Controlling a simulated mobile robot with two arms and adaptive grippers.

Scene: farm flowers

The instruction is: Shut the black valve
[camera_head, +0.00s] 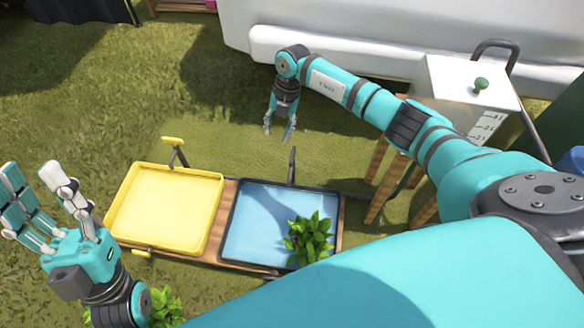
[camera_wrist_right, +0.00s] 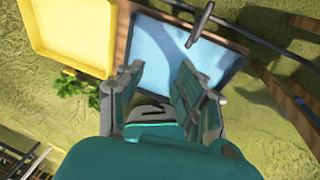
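The black valve (camera_head: 292,165) is a dark upright lever at the back edge of the blue tray (camera_head: 238,252). In the right wrist view the black valve (camera_wrist_right: 201,24) stands beyond my fingertips, over the tray's edge. My right gripper (camera_head: 279,135) points down above the grass behind the tray, near the lever in the picture. Its fingers are apart with nothing between them, as the right wrist view (camera_wrist_right: 161,70) also shows. My left gripper (camera_head: 38,170) is open and empty at the left, beside the yellow tray (camera_head: 150,210).
A yellow valve lever (camera_head: 174,145) stands behind the yellow tray. A green plant (camera_head: 310,240) sits at the blue tray's right front corner. A white tank (camera_head: 470,85) on wooden legs stands at the right, near my right arm. Open grass lies behind the trays.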

